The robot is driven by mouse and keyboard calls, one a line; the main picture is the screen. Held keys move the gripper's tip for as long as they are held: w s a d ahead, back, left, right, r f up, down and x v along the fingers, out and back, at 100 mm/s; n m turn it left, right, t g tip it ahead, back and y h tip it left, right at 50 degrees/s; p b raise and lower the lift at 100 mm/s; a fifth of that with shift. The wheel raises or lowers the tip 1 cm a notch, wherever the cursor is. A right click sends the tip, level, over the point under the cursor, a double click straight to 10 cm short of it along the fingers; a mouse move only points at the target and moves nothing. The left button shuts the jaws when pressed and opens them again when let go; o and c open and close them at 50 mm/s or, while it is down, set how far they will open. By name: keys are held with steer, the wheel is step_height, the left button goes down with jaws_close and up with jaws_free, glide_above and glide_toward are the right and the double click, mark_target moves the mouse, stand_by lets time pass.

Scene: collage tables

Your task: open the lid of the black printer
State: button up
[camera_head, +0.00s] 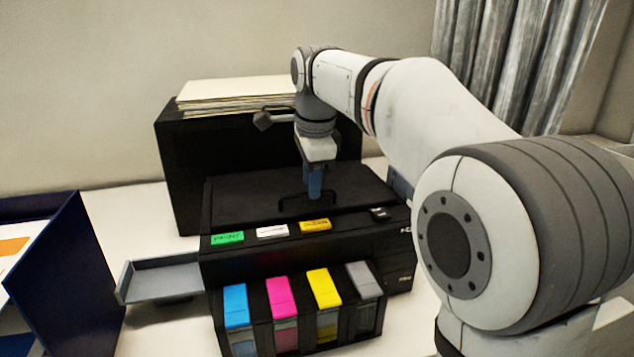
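The black printer (240,265) stands on the white table in the middle of the view. Its lid (240,192) lies flat on top and looks closed. A dark handle (283,204) rises from the front part of the lid. My gripper (315,192) points down over the lid, with its blue fingers at the right part of the handle. I cannot tell whether the fingers touch or grip the handle, or how far apart they are.
Colored ink tanks (325,290) sit at the printer's front, and a grey tray (165,278) sticks out left. Behind stands a black box (180,150) with a paper stack (235,90) on top. A dark blue holder (75,275) is at left.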

steer(key=shift+w+f, duration=0.1)
steer(key=shift+f, duration=0.3)
steer(key=shift+c, duration=0.4)
jaws_close()
